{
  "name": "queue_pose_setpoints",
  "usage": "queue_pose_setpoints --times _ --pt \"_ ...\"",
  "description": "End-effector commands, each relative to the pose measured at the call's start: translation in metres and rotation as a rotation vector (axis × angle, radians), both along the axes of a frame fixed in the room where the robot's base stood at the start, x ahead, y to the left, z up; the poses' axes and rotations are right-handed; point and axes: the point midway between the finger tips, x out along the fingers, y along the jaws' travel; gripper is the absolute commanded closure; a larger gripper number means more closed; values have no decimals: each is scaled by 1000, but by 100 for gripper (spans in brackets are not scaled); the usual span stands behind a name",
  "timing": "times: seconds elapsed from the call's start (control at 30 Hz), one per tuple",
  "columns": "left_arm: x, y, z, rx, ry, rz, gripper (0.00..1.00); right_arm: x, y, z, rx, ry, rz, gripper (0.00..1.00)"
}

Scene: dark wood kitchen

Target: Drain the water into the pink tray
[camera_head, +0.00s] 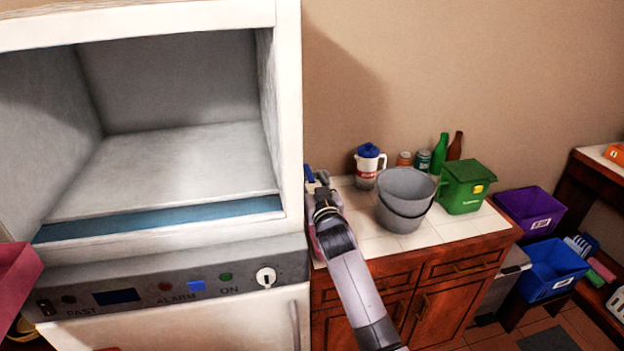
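A pink object (15,283), possibly the pink tray, is cut off by the left edge, in front of the lower left of the white machine (289,120). The machine has an open, empty-looking chamber; no water can be made out. Its grey control panel (140,290) has lights, a blue display and a white knob (265,277). My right gripper (318,182) is beside the machine's right side, over the counter's left end. Its fingers are small and partly hidden, so I cannot tell whether they are open. My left gripper is not in view.
The tiled counter (455,228) holds a grey bucket (398,210), a green bin (465,190), a white-and-blue jug (367,172), cans and bottles (438,155). Purple (530,208) and blue (552,272) crates stand to the right. A shelf is at the right edge.

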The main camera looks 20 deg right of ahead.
Motion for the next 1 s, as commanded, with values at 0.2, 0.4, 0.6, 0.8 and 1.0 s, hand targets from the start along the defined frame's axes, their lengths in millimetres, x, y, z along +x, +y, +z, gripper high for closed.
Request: queue_pose_setpoints --times 0.2,0.4,0.6,0.8,1.0 --pt "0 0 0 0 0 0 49 1 0 0 0 -1 0 67" --pt "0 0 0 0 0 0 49 1 0 0 0 -1 0 76" --pt "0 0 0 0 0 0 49 1 0 0 0 -1 0 89" --pt "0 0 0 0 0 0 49 1 0 0 0 -1 0 100" --pt "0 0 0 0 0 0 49 1 0 0 0 -1 0 100"
